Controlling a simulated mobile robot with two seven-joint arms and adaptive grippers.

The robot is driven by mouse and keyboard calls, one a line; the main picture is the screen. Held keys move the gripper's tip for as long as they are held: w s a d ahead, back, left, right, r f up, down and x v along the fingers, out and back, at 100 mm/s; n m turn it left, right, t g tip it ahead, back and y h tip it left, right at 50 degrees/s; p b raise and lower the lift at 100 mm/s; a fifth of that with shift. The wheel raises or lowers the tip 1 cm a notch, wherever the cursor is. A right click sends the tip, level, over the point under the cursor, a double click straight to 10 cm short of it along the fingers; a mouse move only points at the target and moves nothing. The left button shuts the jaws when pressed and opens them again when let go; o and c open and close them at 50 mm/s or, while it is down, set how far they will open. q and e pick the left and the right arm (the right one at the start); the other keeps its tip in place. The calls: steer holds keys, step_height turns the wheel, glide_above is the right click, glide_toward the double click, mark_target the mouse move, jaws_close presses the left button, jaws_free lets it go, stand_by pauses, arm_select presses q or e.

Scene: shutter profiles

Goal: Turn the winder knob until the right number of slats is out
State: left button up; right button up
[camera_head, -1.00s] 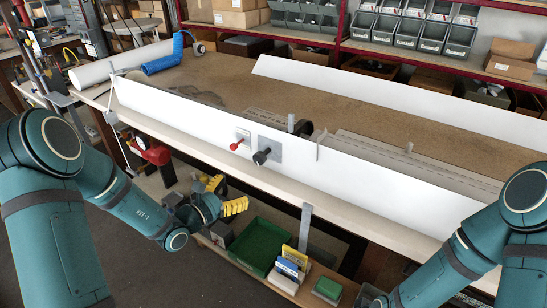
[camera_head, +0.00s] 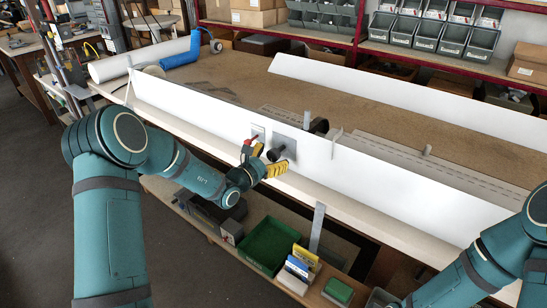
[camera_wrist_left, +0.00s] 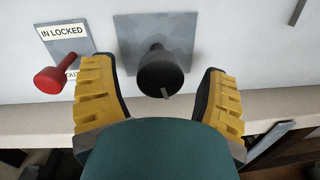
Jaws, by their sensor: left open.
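The black winder knob (camera_wrist_left: 161,72) stands out from a grey square plate (camera_wrist_left: 178,27) on the white panel; in the head view the knob (camera_head: 275,153) shows just beyond my left gripper. My left gripper (camera_wrist_left: 160,98) is open, its yellow ribbed fingers on either side of the knob with gaps to both; in the head view the left gripper (camera_head: 268,163) is at the panel's front. A red knob (camera_wrist_left: 48,80) sits left of it, on a small plate with a label reading "IN LOCKED". A grey slatted sheet (camera_head: 430,165) lies behind the panel. My right gripper is out of view.
The long white panel (camera_head: 390,183) runs along the bench's front edge. A grey upright strip (camera_head: 318,226) stands below it. A green tray (camera_head: 270,246) and small boxes (camera_head: 300,264) lie on the lower shelf. The brown bench top (camera_head: 215,80) is largely clear.

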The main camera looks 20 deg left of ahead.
arm_select(q)
steer(key=shift+w+d, duration=0.15)
steer(key=shift+w, duration=0.25)
steer(key=c, duration=1.2)
steer(key=shift+c, duration=0.2)
